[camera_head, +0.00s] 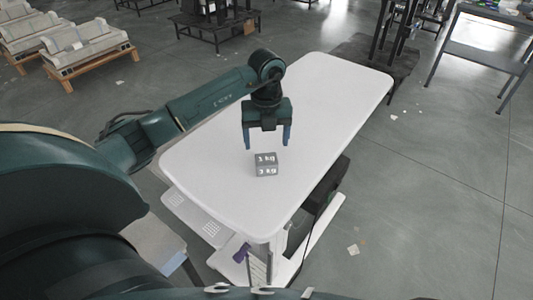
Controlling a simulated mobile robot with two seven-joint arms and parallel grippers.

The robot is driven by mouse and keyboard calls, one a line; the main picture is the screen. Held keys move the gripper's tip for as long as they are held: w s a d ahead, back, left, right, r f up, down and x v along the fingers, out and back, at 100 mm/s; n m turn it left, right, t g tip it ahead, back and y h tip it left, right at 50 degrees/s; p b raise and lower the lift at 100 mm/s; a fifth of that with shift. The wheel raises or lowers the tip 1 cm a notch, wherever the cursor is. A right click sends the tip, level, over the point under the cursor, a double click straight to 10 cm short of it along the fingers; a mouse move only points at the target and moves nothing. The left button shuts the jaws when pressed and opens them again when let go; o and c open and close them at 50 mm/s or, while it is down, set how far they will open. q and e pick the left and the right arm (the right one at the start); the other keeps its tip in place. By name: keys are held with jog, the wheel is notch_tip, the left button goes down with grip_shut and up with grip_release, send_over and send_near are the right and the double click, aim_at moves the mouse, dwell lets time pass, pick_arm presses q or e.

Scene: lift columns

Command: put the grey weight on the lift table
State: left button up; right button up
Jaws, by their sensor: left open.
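The grey weight (265,165) is a small block with white "3 kg" lettering on its faces. It rests on the white lift table (215,178), near the middle of its width and toward the near part of the top. My left gripper (267,141) is open and empty, with its two fingers pointing down. In the picture it sits just above and behind the weight, and the fingers look clear of it. My right gripper is not in view.
The table top around the weight is bare. Below its left edge is a pale lower platform (195,217). Wooden-framed padded seats (85,47) stand at the far left and a grey metal table (487,45) at the far right. Open concrete floor lies to the right.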

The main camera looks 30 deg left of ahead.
aim_at(266, 159)
pick_arm(q)
notch_tip(266, 159, up, 4)
jog(key=shift+f, duration=0.2)
dwell(0.5)
